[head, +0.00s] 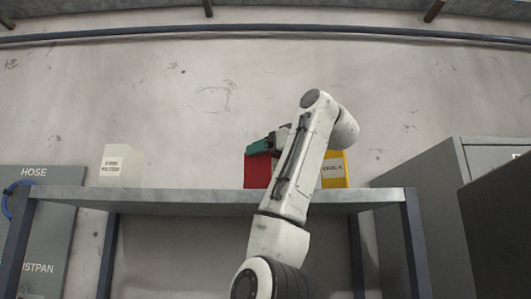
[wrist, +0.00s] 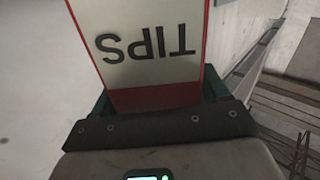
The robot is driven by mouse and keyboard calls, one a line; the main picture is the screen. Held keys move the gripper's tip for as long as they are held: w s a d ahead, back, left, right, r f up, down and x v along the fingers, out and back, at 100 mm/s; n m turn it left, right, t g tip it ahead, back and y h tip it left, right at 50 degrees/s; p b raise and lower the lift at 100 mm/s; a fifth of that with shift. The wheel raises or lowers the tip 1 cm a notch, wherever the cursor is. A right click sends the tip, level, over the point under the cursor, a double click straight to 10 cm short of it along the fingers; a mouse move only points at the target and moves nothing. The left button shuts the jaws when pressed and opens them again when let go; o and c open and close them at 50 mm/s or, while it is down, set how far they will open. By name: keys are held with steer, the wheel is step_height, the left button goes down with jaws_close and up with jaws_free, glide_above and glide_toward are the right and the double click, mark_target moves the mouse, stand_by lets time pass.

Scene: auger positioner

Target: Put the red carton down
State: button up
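The red carton (head: 257,172) is upright at the shelf, left of my arm in the head view. In the wrist view the carton (wrist: 152,95) shows a white label reading TIPS, upside down, with red below it. My gripper (head: 259,147) has teal fingers and is at the carton's top. In the wrist view my gripper (wrist: 160,98) has a finger against each side of the carton and is shut on it. The carton's base meets the line of the shelf's front edge; from this low angle I cannot tell whether it touches the shelf.
The grey shelf (head: 170,196) has free room between the red carton and a white carton (head: 121,164) at the left. A yellow carton (head: 335,170) stands close on the right, partly behind my arm. Grey cabinets (head: 425,195) stand at the right.

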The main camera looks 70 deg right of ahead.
steer(key=o, duration=0.3)
steer(key=shift+s+r, duration=0.1)
steer(key=shift+r, duration=0.1)
steer(key=shift+b+v, duration=3.45)
steer(key=shift+v, duration=2.5)
steer(key=shift+f, duration=0.1)
